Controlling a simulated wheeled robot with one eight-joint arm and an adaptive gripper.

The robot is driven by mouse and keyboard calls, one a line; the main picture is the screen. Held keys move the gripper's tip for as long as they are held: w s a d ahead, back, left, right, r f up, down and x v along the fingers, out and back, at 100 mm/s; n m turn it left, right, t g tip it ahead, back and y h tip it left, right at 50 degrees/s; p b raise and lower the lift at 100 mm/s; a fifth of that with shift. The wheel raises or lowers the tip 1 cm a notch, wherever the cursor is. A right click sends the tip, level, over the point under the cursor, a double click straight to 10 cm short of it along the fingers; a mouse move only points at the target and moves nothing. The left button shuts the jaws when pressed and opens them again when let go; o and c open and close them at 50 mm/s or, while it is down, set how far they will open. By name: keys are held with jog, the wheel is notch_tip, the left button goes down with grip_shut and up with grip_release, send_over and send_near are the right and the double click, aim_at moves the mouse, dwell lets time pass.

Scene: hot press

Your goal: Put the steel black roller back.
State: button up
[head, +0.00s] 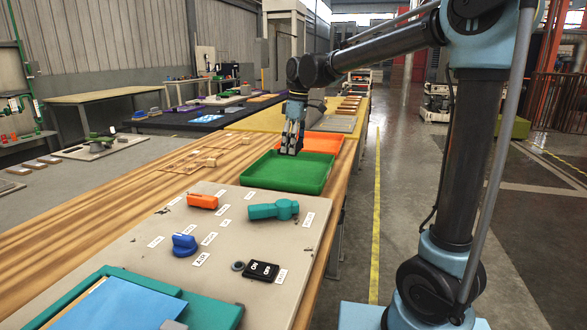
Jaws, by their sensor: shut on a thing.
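The visible floor of the green tray looks empty.
An orange tray (325,142) lies just behind the green one. Nearer stands a grey panel (225,235) with a blue knob (184,245), a teal handle (273,210), an orange piece (202,201) and a black switch (262,271). A wooden frame (190,155) lies left of the tray.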

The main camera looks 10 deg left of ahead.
aim_at(292, 172)
jog(key=shift+f, duration=3.55)
jog(key=shift+f, duration=0.2)
jog(key=shift+f, duration=0.35)
jog(key=shift+c, duration=0.4)
jog(key=shift+d+f, duration=0.1)
jog(key=o, duration=1.4)
jog(key=r, duration=0.4)
jog(key=d+r, duration=0.1)
jog(key=r, duration=0.8)
jog(key=shift+d+r, duration=0.1)
jog(key=shift+d, duration=0.05)
